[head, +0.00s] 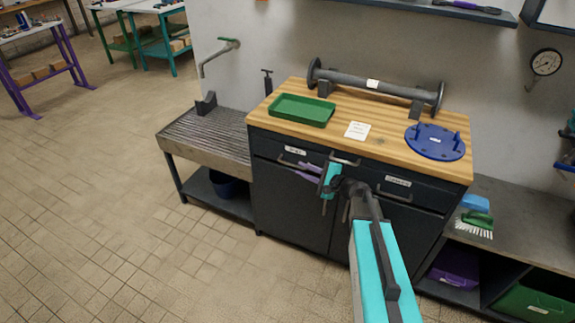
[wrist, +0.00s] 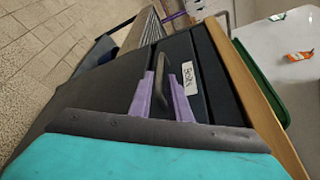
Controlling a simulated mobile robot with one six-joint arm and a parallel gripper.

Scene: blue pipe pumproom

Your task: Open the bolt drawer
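The left drawer (head: 268,150) under the wooden worktop has a dark front, a bar handle and a small white label (wrist: 189,78) that seems to read "BOLTS". It looks shut. My gripper (head: 307,171) has purple fingers and is at this drawer's front. In the wrist view, the fingers (wrist: 166,92) stand on either side of the dark handle (wrist: 159,86). A gap shows between the handle and the right finger, so the gripper looks open around the handle. Whether the left finger touches it is unclear. My wrist partly hides the drawer's right end in the head view.
On the worktop (head: 335,135) are a green tray (head: 301,110), a white card (head: 358,130), a flanged pipe (head: 375,85) and a blue disc (head: 435,141). A second labelled drawer (head: 398,182) is to the right. A slatted bench (head: 210,139) adjoins at left. The tiled floor (head: 110,210) at left is clear.

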